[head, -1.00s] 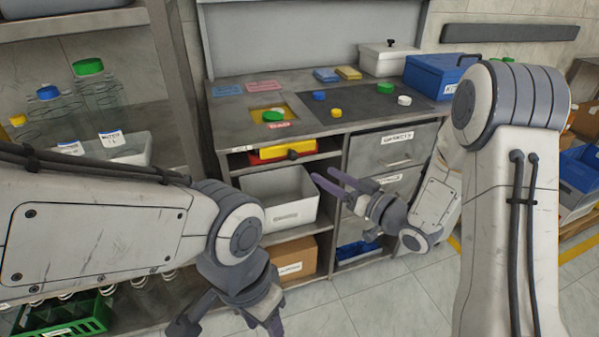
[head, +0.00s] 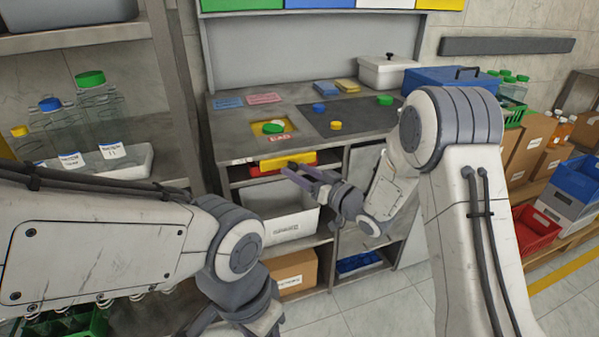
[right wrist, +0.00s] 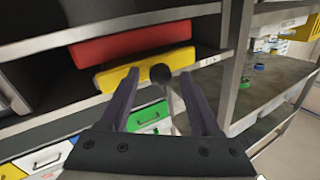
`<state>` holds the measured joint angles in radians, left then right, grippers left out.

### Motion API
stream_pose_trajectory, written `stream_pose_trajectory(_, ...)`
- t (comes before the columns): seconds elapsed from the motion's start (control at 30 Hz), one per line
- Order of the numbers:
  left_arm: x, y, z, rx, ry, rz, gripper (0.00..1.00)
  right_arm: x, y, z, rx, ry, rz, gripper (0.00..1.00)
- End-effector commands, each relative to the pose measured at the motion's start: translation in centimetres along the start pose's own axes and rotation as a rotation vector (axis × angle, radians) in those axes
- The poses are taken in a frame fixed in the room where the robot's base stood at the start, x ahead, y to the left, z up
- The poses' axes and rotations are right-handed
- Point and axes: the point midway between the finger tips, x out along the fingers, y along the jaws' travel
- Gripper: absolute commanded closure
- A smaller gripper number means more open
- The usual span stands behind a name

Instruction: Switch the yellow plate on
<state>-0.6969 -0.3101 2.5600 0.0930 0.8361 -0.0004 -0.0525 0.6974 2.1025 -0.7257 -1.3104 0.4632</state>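The yellow plate (head: 303,158) is on the shelf under the worktop, together with a red part (head: 272,168). In the right wrist view the yellow plate (right wrist: 147,70) carries a dark round knob (right wrist: 160,73), with a grey rod reaching from it toward the camera. My right gripper (head: 290,171) is just in front of the plate. In the right wrist view its fingers (right wrist: 160,100) are apart, with the knob between and beyond their tips; I see no clear contact. My left gripper (head: 238,325) is low at the bottom edge, its fingers spread, its tips partly cut off.
The worktop holds a yellow square (head: 290,124) with a green cap (head: 273,128), and a dark mat (head: 360,112) with loose caps. Below the plate stands a white bin (head: 290,228) above a cardboard box (head: 290,272). The shelf edges and worktop close in around my right gripper.

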Motion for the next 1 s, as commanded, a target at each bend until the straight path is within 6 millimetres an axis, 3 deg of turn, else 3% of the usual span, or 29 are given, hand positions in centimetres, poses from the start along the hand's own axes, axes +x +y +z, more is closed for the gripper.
stream_pose_trajectory(0.03, 0.00, 0.00, 0.00, 0.000, 0.000, 0.000, 0.50, -0.01, 0.00, 0.00, 0.000, 0.000, 0.000, 0.55)
stream_pose_trajectory(0.13, 0.00, 0.00, 0.00, 0.000, 0.000, 0.000, 0.50, -0.02, 0.00, -0.01, 0.000, 0.000, 0.000, 0.93)
stream_pose_trajectory(0.17, 0.00, 0.00, 0.00, 0.000, 0.000, 0.000, 0.50, -0.02, 0.00, -0.01, 0.000, 0.000, 0.000, 1.00)
stream_pose_trajectory(1.0, 0.00, 0.00, 0.00, 0.000, 0.000, 0.000, 0.50, -0.05, 0.04, -0.02, 0.000, 0.001, 0.001, 1.00)
